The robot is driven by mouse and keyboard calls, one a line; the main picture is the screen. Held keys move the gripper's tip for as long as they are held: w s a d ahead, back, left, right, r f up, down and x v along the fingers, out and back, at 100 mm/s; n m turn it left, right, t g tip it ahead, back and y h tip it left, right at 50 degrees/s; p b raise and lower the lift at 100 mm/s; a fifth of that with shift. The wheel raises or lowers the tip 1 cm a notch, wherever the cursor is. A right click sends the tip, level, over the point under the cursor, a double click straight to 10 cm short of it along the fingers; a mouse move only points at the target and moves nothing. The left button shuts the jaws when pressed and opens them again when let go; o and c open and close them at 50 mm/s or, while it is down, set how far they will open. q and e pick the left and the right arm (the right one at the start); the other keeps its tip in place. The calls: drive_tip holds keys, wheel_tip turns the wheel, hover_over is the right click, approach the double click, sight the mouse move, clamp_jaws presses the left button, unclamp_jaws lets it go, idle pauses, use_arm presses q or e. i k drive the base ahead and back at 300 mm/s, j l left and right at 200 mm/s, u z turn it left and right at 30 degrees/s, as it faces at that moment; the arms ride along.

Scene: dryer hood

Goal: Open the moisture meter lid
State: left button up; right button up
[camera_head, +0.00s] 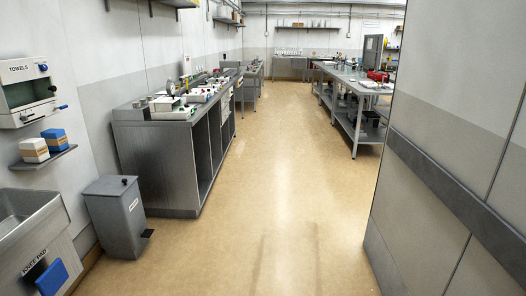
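I cannot pick out a moisture meter or its lid for certain. A grey metal counter (155,122) on the left carries several small instruments. Among them are a white box-shaped device (167,104) at the near end and a device with a round dial (170,87) behind it. They are too small to tell which has a lid or whether one is open. Neither of my grippers is in view.
A bin (117,215) with a foot pedal stands before the counter. A sink (25,225) and towel dispenser (28,90) are at the left. A wall (440,160) closes the right; a bench (350,85) stands farther back. The floor (275,170) between is clear.

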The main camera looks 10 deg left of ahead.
sight(165, 104)
drive_tip(key=i, duration=2.1)
drive_tip(key=i+l+u, duration=0.1)
drive_tip(key=i+u, duration=0.35)
drive_tip(key=i+l+u, duration=0.4)
drive_tip(key=i, duration=0.2)
drive_tip(key=i+l+u, duration=1.1)
drive_tip(key=l+u, duration=0.2)
drive_tip(key=l, duration=0.35)
